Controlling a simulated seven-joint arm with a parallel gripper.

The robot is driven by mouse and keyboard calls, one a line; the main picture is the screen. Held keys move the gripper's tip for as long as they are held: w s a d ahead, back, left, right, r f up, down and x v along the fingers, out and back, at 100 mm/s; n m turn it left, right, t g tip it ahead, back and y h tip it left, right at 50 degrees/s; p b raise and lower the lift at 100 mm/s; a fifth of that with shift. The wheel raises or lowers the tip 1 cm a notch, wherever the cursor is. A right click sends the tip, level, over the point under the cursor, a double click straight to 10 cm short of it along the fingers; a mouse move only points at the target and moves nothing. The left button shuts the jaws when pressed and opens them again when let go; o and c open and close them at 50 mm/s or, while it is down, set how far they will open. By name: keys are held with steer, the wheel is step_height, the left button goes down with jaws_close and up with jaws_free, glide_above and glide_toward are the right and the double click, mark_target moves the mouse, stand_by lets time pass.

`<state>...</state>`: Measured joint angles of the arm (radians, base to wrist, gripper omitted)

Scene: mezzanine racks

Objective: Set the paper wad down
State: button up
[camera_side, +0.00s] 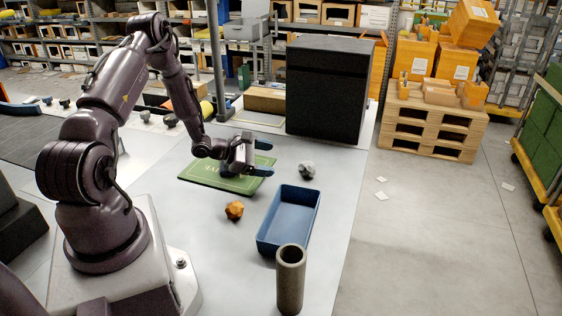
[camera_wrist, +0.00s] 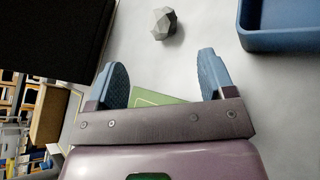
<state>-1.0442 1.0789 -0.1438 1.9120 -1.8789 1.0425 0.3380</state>
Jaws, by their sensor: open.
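The paper wad appears to be the pale grey, crumpled lump (camera_side: 307,170) resting on the light grey table, right of my gripper and just behind the blue tray. It also shows at the top of the wrist view (camera_wrist: 164,23), apart from the fingertips. My gripper (camera_side: 264,158) is open and empty, with its two blue-padded fingers spread and pointing toward the lump. The fingers show clearly in the wrist view (camera_wrist: 160,68). An orange-brown crumpled lump (camera_side: 234,210) lies on the table left of the tray.
The empty-looking blue tray (camera_side: 262,238) stands at the right, with a grey-brown cylinder (camera_side: 290,280) at its near end. A green mat (camera_side: 205,178) lies below my gripper. A large black box (camera_side: 325,100) stands at the back. The table's right edge is near the tray.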

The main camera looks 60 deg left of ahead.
steer(key=shift+s+r, duration=0.25)
steer(key=d+r+m+g+h, duration=0.5)
steer(key=d+r+m+g, duration=0.2)
steer(key=d+r+m, duration=0.85)
steer(key=s+d+r+m+y, duration=0.4)
steer(key=s+r+m, duration=0.2)
steer(key=s, duration=0.2)
steer(key=s+d+r+m+g+y, duration=0.1)
steer(key=s+d+r+m+y, duration=0.3)
steer(key=s, duration=0.5)
step_height(320, 180, up, 3)
steer(key=m, duration=0.2)
steer(key=shift+d+r+m, duration=0.15)
steer(key=shift+d+m, duration=0.2)
